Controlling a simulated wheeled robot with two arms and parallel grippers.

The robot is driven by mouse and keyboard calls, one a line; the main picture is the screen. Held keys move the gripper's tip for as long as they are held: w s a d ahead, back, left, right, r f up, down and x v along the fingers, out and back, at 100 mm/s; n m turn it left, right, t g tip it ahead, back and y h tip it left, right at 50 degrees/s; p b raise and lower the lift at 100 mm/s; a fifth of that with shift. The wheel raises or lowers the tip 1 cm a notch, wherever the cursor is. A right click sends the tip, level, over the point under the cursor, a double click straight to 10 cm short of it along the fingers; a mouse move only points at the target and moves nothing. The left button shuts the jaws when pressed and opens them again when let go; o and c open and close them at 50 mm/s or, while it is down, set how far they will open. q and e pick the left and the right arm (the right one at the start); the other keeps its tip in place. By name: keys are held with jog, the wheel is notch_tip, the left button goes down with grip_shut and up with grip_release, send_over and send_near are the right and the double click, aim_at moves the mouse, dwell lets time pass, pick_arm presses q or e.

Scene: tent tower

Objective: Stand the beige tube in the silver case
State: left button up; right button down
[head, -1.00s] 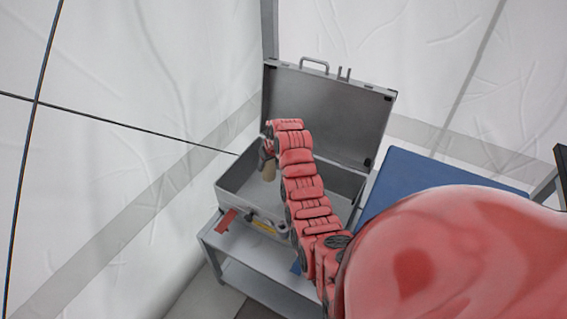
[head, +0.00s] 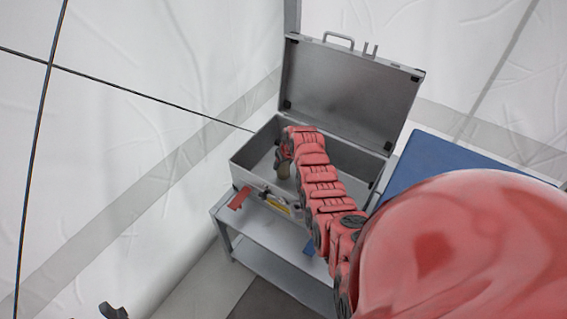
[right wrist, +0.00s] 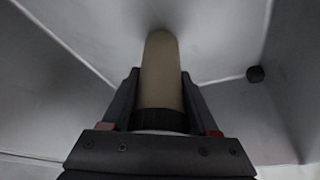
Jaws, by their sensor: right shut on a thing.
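The open silver case (head: 250,158) stands on a small grey table, its lid (head: 350,85) raised at the back. My right arm reaches over the front wall, and my right gripper (head: 284,158) is inside the case opening. It is shut on the beige tube (head: 283,170), which points down into the case, roughly upright. In the right wrist view the tube (right wrist: 162,70) sits between the two dark fingers (right wrist: 160,90), its far end close to a grey inner surface; I cannot tell whether it touches. A dark part of my left gripper (head: 112,311) barely shows at the bottom edge.
The grey table (head: 270,250) has a lower shelf. A red piece (head: 238,198) and a blue piece (head: 308,246) are at its front. A blue surface (head: 425,165) lies right of the case. White tent walls stand close behind and left.

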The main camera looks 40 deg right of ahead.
jog(key=shift+f, duration=0.15)
jog(key=shift+c, duration=0.7)
grip_release()
